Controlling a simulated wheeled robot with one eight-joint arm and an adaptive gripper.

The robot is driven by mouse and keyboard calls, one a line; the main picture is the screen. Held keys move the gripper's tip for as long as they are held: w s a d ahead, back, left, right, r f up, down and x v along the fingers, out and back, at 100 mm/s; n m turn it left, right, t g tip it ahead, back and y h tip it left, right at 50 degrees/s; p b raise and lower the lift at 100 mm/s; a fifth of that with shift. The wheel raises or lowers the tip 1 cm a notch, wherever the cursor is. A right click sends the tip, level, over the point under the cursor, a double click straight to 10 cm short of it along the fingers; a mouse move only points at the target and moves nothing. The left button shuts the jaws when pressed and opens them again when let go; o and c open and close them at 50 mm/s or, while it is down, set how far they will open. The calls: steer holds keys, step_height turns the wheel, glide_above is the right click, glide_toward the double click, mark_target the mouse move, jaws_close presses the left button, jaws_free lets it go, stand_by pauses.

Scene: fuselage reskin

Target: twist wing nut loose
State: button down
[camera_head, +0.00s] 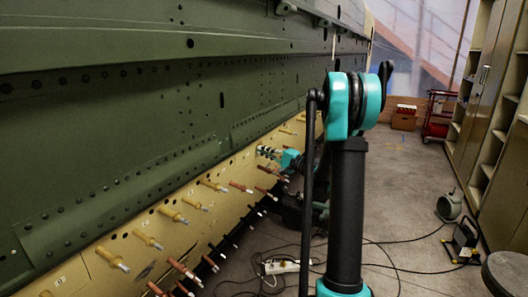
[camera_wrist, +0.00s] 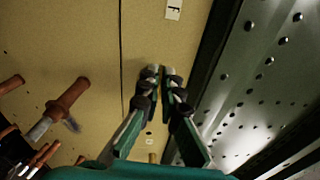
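Several fasteners stick out of the yellow skin strip. In the head view some are yellow, such as this one (camera_head: 172,214), and some copper-brown, such as this one (camera_head: 184,271). In the wrist view a copper-brown fastener (camera_wrist: 62,107), with a small grey wing-like piece on its side, stands left of my gripper (camera_wrist: 160,72). The fingertips are nearly together over the yellow skin (camera_wrist: 90,40), and I see no fastener between them. In the head view my gripper (camera_head: 264,151) is small, beside the strip; my arm hides part of the area to its right.
The green fuselage panel (camera_head: 120,120) rises above the strip. Cables and a white power strip (camera_head: 282,267) lie on the floor. A work lamp (camera_head: 460,243) and shelves (camera_head: 500,110) stand at the right. Open floor lies between.

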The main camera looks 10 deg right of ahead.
steer(key=shift+n, duration=0.4)
steer(key=c, duration=1.7)
jaws_free()
steer(key=shift+a+f, duration=0.1)
steer(key=shift+c, duration=0.2)
steer(key=v, duration=1.2)
